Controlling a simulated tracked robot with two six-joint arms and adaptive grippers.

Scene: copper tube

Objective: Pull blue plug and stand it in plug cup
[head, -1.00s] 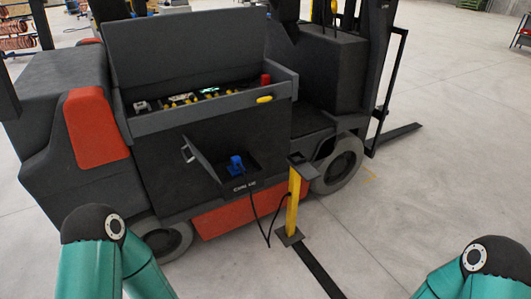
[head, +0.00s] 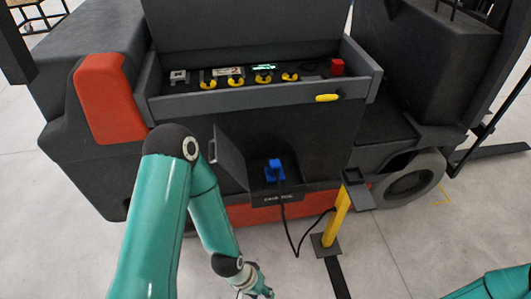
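The blue plug (head: 275,171) sits in the open charge recess on the side of the forklift, with a black cable hanging down from it. The plug cup appears to be the dark holder (head: 356,188) on top of the yellow post (head: 337,218), right of the plug; its inside cannot be made out. My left gripper (head: 262,294) is at the bottom edge, below and in front of the plug and apart from it. Its fingers are mostly cut off. My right gripper is out of frame; only part of the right arm shows at the lower right.
The open flap (head: 230,157) stands left of the plug. The cable loops to the post. A wheel (head: 412,178) is right of the post. Floor in front is clear.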

